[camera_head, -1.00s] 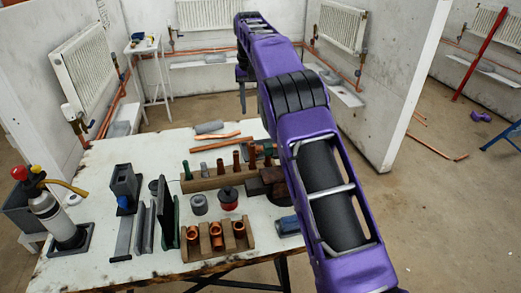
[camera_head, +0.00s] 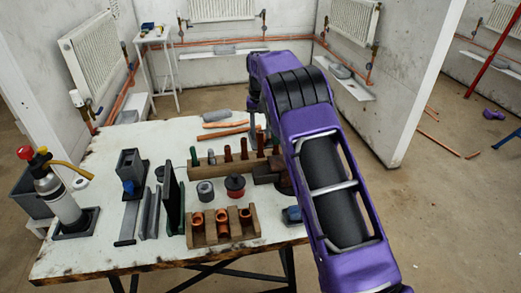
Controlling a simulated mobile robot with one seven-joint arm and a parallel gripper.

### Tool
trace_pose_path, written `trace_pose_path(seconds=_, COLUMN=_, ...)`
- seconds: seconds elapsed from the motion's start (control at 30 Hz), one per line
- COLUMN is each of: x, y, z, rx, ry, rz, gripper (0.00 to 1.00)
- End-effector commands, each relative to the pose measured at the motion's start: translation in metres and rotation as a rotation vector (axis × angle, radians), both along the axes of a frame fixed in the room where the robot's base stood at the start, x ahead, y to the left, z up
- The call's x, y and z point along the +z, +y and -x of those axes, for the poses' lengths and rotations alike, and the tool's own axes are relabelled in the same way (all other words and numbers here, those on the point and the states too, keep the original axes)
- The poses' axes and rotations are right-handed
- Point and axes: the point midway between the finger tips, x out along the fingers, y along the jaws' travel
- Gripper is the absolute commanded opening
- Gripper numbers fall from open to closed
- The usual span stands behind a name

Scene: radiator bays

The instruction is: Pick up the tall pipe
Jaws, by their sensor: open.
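Several short upright pipes stand in a row in a long wooden block (camera_head: 215,170) on the white workbench. Some are copper-brown and the leftmost is green. A brown pipe (camera_head: 244,149) and another brown pipe (camera_head: 260,145) look the tallest, but I cannot tell for sure which one is the tall pipe. My gripper (camera_head: 253,134) is open and empty, pointing down just behind the right part of the row. My purple arm hides part of it and the right end of the block.
A wooden holder with copper fittings (camera_head: 222,226), a grey can (camera_head: 205,192) and a red-black spool (camera_head: 235,186) stand in front of the block. Dark upright plates (camera_head: 174,198) and a gas torch (camera_head: 62,200) stand left. Loose copper pipes (camera_head: 225,133) lie behind.

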Motion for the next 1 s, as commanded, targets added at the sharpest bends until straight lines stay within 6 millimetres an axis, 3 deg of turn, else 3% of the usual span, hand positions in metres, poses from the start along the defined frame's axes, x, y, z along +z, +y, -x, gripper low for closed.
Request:
trace_pose_path(seconds=0.2, x=-0.031, y=0.0, z=0.004, rx=-0.001, ry=0.002, rz=0.001, gripper=0.42)
trace_pose_path(seconds=0.47, x=-0.035, y=0.0, z=0.004, rx=-0.001, ry=0.0, rz=0.0, gripper=0.42)
trace_pose_path(seconds=0.5, x=-0.035, y=0.0, z=0.004, rx=-0.001, ry=0.0, rz=0.0, gripper=0.4)
trace_pose_path(seconds=0.73, x=-0.034, y=0.0, z=0.004, rx=-0.001, ry=0.0, rz=0.0, gripper=0.0)
trace_pose_path(seconds=1.0, x=-0.034, y=0.0, z=0.003, rx=0.0, ry=0.0, rz=0.0, gripper=0.0)
